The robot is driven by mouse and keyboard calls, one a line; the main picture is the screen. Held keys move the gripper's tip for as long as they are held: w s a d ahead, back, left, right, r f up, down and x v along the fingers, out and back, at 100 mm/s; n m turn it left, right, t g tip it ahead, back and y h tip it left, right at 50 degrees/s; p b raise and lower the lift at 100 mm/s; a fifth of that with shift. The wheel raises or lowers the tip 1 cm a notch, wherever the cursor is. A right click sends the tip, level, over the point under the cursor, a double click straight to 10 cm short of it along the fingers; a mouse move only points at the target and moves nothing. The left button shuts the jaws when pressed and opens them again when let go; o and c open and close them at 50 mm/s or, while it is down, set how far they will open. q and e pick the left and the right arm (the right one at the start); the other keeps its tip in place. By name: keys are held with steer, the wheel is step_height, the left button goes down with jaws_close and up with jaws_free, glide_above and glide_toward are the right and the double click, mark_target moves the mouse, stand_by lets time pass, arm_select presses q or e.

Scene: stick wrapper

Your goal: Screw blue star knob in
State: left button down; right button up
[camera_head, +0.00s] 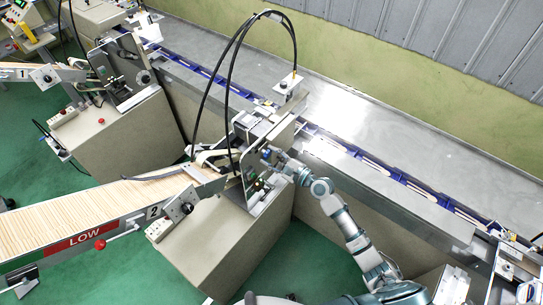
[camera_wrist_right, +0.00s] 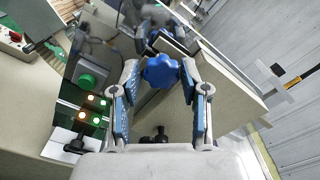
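The blue star knob (camera_wrist_right: 160,71) shows in the right wrist view, on the machine between and just beyond the two blue-padded fingers of my right gripper (camera_wrist_right: 160,78). The fingers are spread on either side of it, with a gap visible at each side, so the gripper looks open and not closed on the knob. In the head view my right arm reaches up from the lower right, and its gripper (camera_head: 272,158) is at the side of the machine's metal plate. The knob is too small to make out clearly there. My left gripper is not in view.
Beside the knob is a panel with a green button (camera_wrist_right: 87,80) and lit indicators. The stick feeder (camera_head: 95,208) marked LOW slopes in from the left. Black cables (camera_head: 233,75) arch over the machine. A conveyor (camera_head: 360,160) runs behind it.

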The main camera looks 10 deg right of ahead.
steer(key=n+b, duration=0.1)
steer(key=n, duration=0.1)
steer(key=n+b, duration=0.2)
steer(key=n, duration=0.1)
steer(key=n+b, duration=0.2)
steer(key=n, duration=0.1)
steer(key=shift+f, duration=0.35)
steer(key=n+b, duration=0.4)
steer(key=n, duration=0.7)
steer(key=shift+r+b, duration=0.1)
steer(key=shift+b, duration=0.25)
steer(key=n, duration=0.3)
steer(key=shift+d+r, duration=0.1)
steer(key=shift+r, duration=0.05)
steer(key=n, duration=0.3)
steer(key=shift+r, duration=0.15)
steer(key=n, duration=0.2)
steer(key=shift+r+n, duration=0.1)
steer(key=shift+n, duration=0.2)
